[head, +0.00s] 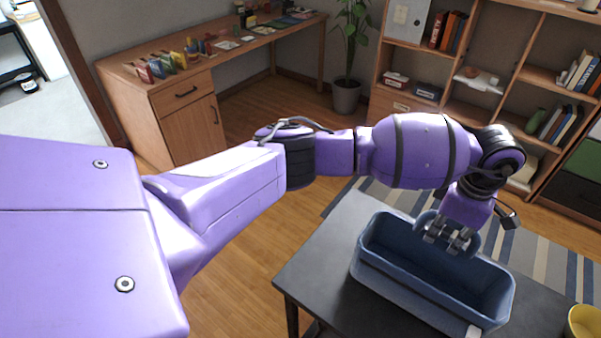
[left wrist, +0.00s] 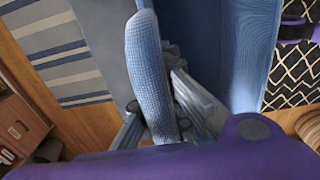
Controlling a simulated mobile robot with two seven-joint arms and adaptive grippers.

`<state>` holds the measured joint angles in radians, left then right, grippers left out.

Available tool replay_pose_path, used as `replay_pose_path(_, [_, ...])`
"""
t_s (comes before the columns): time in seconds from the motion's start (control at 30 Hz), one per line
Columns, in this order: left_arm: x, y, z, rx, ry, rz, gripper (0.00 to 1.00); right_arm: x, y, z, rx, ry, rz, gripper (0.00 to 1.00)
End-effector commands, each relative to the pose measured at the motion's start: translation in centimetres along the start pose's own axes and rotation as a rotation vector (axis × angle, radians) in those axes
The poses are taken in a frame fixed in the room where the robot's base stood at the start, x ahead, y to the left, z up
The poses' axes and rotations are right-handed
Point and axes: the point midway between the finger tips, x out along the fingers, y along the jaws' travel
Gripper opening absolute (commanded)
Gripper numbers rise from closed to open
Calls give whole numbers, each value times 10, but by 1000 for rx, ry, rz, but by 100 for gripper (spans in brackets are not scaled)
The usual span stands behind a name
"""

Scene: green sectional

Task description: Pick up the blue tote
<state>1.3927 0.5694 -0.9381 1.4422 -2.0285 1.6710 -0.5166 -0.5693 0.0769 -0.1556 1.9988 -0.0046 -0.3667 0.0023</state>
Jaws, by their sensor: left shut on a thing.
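The blue tote (head: 410,292) is an open, empty-looking long bin on a dark table at the lower right of the head view. It appears to rest level on the tabletop. My left gripper (head: 449,239) reaches down at the tote's far side and is shut on its raised blue handle. In the left wrist view the textured blue handle (left wrist: 146,72) runs between the fingers (left wrist: 165,115), with the tote's blue wall (left wrist: 245,55) to the right. The fingertips are partly hidden by the handle. My right gripper does not show clearly in either view.
The dark table (head: 330,262) has bare room left of the tote. A yellow bowl (head: 584,322) stands at the table's right edge. A striped rug (head: 545,250) and a bookshelf (head: 465,75) lie behind. A wooden desk (head: 185,90) with small items stands at the upper left.

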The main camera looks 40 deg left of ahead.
Motion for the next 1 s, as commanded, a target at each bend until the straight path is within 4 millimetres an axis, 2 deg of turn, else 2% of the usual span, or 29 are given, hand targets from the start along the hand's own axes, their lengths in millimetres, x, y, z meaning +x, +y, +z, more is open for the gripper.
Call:
replay_pose_path(0.17, [-30, -2, 1, 4, -2, 8, 0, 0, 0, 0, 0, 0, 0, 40])
replay_pose_path(0.4, [-86, -49, 0, 6, -2, 11, 0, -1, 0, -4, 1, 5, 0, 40])
replay_pose_path(0.6, [-105, -99, -1, 7, -1, 6, 0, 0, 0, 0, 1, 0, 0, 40])
replay_pose_path(0.7, [-112, -117, -1, 5, -1, 5, 0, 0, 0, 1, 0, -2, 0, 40])
replay_pose_path(0.83, [-119, -131, -2, 2, -1, 5, 0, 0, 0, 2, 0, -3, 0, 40])
replay_pose_path(1.0, [-122, -139, -2, 1, 0, 4, 0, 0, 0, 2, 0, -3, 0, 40])
